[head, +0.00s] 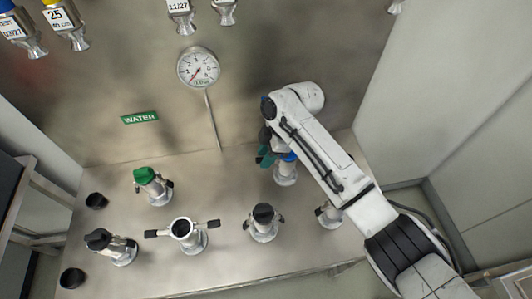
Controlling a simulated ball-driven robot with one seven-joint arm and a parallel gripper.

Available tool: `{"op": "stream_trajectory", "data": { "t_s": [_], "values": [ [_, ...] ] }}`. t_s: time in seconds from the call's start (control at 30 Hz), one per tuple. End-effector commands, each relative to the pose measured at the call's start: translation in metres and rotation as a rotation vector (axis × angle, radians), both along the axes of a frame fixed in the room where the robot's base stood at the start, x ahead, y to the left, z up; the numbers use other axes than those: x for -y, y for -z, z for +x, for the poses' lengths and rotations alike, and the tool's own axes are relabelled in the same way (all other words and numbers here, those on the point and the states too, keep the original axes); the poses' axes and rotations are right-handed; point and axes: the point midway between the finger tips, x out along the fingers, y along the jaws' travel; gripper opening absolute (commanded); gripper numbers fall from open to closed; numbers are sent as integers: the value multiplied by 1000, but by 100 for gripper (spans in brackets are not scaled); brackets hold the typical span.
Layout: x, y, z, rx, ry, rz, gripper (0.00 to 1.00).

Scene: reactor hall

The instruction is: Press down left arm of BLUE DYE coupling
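A metal coupling with a blue part near its top (285,175) stands on the steel surface, right of the middle. No BLUE DYE label is readable; my arm covers the wall behind this coupling. My gripper (266,157), with dark and teal parts, is at the upper left side of this coupling and overlaps its top. The coupling's left arm is hidden or cannot be told apart from the gripper. Whether they touch, and whether the fingers are open, cannot be seen.
A green-capped coupling (147,176) stands under the WATER label (140,118). In front are black-capped couplings (264,215) (120,252), one uncapped with arms spread (186,236), and one partly behind my arm (328,216). A gauge (198,68) is on the wall.

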Motion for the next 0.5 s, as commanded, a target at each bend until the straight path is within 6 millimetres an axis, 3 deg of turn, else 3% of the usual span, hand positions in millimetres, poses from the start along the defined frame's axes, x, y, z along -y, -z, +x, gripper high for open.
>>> {"op": "stream_trajectory", "data": {
  "t_s": [0.33,0.5],
  "values": [
    [0,0,0,0,0,0,2],
    [0,0,0,0,0,0,0]
  ]
}}
